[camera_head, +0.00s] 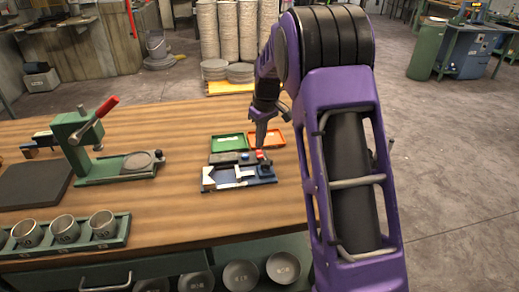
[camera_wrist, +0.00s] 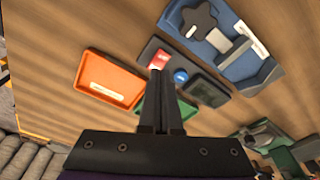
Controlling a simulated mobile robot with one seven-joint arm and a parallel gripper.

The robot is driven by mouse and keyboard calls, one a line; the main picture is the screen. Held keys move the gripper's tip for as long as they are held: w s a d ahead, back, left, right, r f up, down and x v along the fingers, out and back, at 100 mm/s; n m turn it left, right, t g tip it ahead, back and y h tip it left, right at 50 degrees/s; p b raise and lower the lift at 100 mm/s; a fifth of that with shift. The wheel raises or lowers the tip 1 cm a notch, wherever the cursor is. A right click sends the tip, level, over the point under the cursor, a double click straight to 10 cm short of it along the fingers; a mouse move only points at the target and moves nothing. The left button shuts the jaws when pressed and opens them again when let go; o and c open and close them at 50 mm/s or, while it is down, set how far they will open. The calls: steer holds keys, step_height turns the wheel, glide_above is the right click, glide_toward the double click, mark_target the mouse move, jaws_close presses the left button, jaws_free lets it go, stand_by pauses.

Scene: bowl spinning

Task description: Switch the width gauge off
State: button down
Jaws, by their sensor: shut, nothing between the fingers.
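The width gauge (camera_head: 238,179) is a dark blue base with pale jaws on the wooden bench; it also shows upper right in the wrist view (camera_wrist: 262,72). Beside it is a dark box with a red-and-white switch (camera_wrist: 159,59), a round blue button (camera_wrist: 181,76) and a dark display (camera_wrist: 207,90). The red switch shows small in the head view (camera_head: 260,154). My gripper (camera_wrist: 160,74) is shut and empty, pointing down with its tips at the switch's near edge in the wrist view. I cannot tell whether they touch it. The fingers hide part of the box.
A green tray (camera_head: 229,142) and an orange tray (camera_head: 267,138) lie just behind the box. A green lever press (camera_head: 85,140) and a rack of metal cups (camera_head: 66,228) stand left. Bare bench lies between the press and gauge.

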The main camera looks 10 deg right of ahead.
mark_target(260, 155)
step_height(260, 155, up, 4)
steer(key=shift+r+p, duration=0.1)
steer(key=shift+p, duration=1.15)
